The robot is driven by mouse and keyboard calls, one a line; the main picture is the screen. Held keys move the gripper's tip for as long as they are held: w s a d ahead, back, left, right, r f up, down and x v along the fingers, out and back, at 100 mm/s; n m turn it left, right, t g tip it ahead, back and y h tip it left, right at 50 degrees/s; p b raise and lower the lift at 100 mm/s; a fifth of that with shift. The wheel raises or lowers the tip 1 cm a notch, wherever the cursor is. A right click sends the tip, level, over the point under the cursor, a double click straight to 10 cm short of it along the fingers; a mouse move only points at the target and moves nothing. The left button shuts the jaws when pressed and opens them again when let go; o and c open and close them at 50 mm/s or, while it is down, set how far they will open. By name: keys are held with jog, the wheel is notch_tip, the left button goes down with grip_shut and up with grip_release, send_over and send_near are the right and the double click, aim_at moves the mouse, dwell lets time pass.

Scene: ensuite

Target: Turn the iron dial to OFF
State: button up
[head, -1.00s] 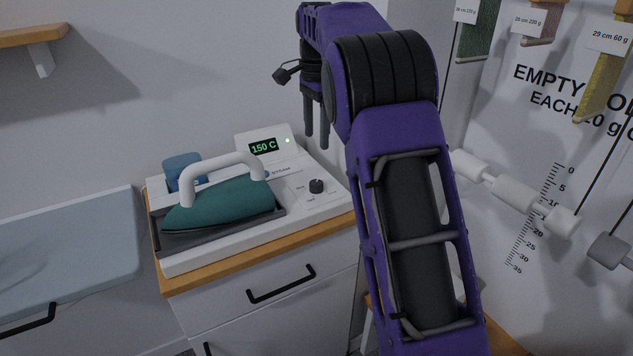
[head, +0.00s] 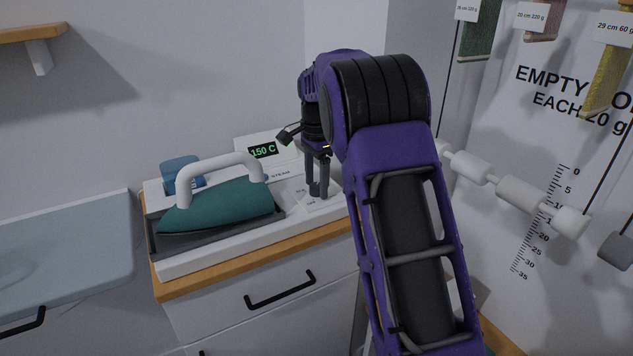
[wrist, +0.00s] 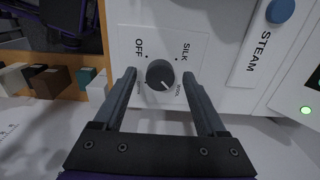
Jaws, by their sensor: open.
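The iron dial (wrist: 159,78) is a round dark knob on a white panel in the wrist view. Its white pointer line points to the lower right, toward the WOOL label. OFF is at its upper left and SILK at its upper right. A label at the lower left is partly covered. My gripper (wrist: 159,74) is open, one finger on each side of the dial, with small gaps showing. In the head view my gripper (head: 319,186) reaches down over the dial's place and mostly hides it. The green iron (head: 222,206) with a white handle rests on its station.
The display (head: 263,151) reads 150 C. A blue STEAM button (wrist: 280,10) and a green light (wrist: 306,110) are on the station. The white station (head: 205,258) sits on a wood-topped cabinet (head: 225,277). Hanging weights are at the right.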

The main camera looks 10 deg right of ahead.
grip_shut()
jog(key=shift+r+n+p, duration=0.1)
jog(key=shift+n+p, duration=0.2)
